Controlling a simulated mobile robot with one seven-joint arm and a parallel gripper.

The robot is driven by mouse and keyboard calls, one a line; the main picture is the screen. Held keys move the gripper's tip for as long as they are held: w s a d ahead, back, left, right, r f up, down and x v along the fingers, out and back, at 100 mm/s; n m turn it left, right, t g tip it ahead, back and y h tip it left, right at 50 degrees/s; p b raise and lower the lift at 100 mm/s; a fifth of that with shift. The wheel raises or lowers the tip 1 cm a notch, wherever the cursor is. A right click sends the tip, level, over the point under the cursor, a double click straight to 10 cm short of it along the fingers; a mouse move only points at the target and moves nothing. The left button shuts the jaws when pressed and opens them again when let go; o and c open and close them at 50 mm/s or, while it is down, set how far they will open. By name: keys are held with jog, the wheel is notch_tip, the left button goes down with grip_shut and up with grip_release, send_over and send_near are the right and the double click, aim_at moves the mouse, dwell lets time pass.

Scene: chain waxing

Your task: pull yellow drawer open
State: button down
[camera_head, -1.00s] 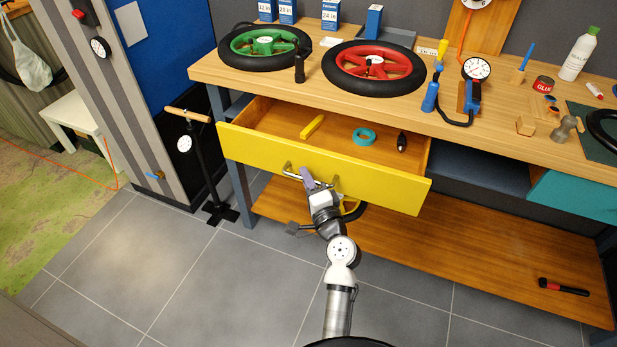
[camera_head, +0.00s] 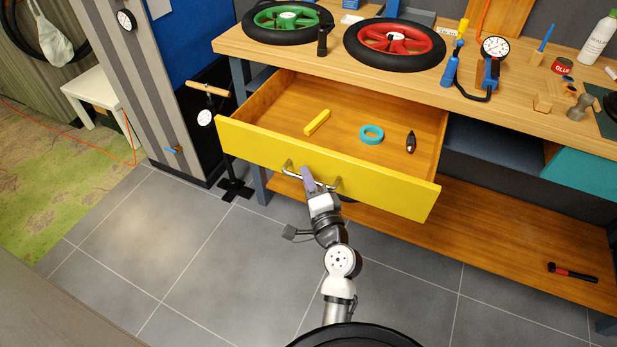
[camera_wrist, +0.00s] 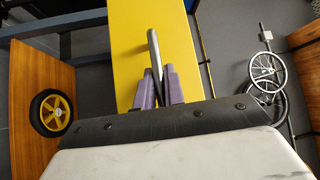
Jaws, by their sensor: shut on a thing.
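The yellow drawer (camera_head: 391,195) stands well out from the workbench, with its wooden inside showing. A silver bar handle (camera_head: 289,168) is fixed across its front. My gripper (camera_head: 309,180) is at the handle, with purple fingers shut on the bar. In the wrist view my gripper (camera_wrist: 163,85) has the handle (camera_wrist: 154,50) between its fingers, in front of the yellow drawer front (camera_wrist: 130,40). Inside the drawer lie a yellow bar (camera_head: 317,122), a teal tape ring (camera_head: 371,134) and a small dark object (camera_head: 411,141).
The workbench top (camera_head: 290,58) carries a green wheel (camera_head: 288,17), a red wheel (camera_head: 396,40) and tools. A lower wooden shelf (camera_head: 480,225) runs below. A floor pump (camera_head: 213,130) stands left of the drawer. Grey floor (camera_head: 180,235) is clear in front.

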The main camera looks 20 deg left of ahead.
jog(key=c, duration=1.5)
grip_release()
